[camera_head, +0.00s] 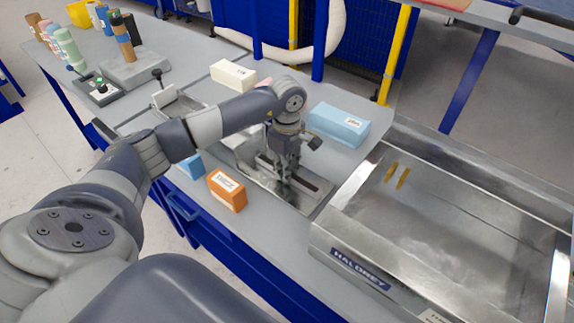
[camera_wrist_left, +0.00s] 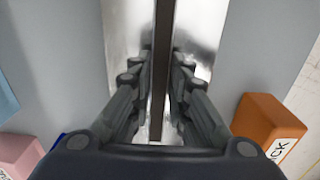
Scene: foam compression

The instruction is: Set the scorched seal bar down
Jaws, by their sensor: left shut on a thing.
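The seal bar is a long, narrow dark brown strip. In the left wrist view the seal bar (camera_wrist_left: 162,45) runs lengthwise between the fingers of my left gripper (camera_wrist_left: 160,65), which is shut on it. In the head view my left gripper (camera_head: 287,188) points down over a shallow shiny metal tray (camera_head: 318,205) on the bench. A dark length of the bar (camera_head: 308,181) shows to the right of the fingers, low over the tray. I cannot tell whether the bar touches the tray. My right gripper is not in view.
An orange box (camera_head: 227,190) and a blue block (camera_head: 192,166) stand left of the tray. A larger blue box (camera_head: 339,123) stands behind it, a white box (camera_head: 233,75) farther back. A steel HALDREY machine (camera_head: 335,232) closes off the right side.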

